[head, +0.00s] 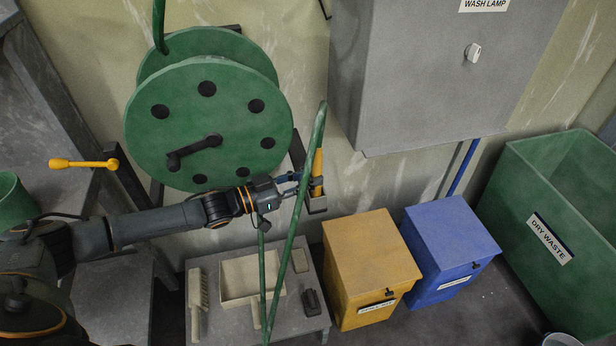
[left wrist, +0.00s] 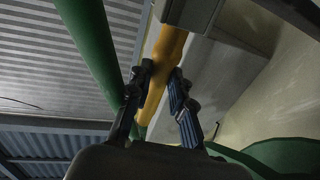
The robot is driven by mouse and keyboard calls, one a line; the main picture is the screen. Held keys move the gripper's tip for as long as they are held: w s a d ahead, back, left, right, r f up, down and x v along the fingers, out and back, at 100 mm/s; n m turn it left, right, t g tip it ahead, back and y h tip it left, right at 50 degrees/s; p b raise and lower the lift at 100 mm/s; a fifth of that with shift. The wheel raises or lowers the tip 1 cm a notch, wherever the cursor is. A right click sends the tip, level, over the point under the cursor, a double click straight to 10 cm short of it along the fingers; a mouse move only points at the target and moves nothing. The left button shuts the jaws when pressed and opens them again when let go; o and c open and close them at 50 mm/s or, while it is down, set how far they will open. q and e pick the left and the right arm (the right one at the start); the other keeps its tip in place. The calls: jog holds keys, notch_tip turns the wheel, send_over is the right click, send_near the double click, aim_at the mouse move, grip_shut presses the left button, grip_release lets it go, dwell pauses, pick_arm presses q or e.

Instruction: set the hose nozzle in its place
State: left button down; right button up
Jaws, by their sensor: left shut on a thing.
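The yellow hose nozzle (head: 317,170) stands nearly upright beside the green reel, with the green hose (head: 305,175) rising past it. My left gripper (head: 300,186) is shut on the nozzle. In the left wrist view, the gripper's fingers (left wrist: 160,82) are on both sides of the yellow nozzle (left wrist: 164,55). A small grey-brown holder (head: 318,205) is just below the nozzle's lower end. A grey-brown block (left wrist: 190,12) meets the nozzle's end in the left wrist view. I cannot tell whether the nozzle is seated in the holder. My right gripper is out of view.
The green reel (head: 180,120) is left of the nozzle. A grey wash lamp cabinet (head: 430,80) hangs to the right. Below are a low table (head: 225,325) with a brush and tray, a yellow bin (head: 370,255), a blue bin (head: 450,240) and a green dry waste container (head: 520,215).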

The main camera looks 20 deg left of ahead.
pick_arm(q)
jog(key=shift+f+b, duration=0.35)
jog(key=shift+f, duration=0.25)
jog(key=c, duration=1.1)
grip_release()
jog(key=v, duration=1.2)
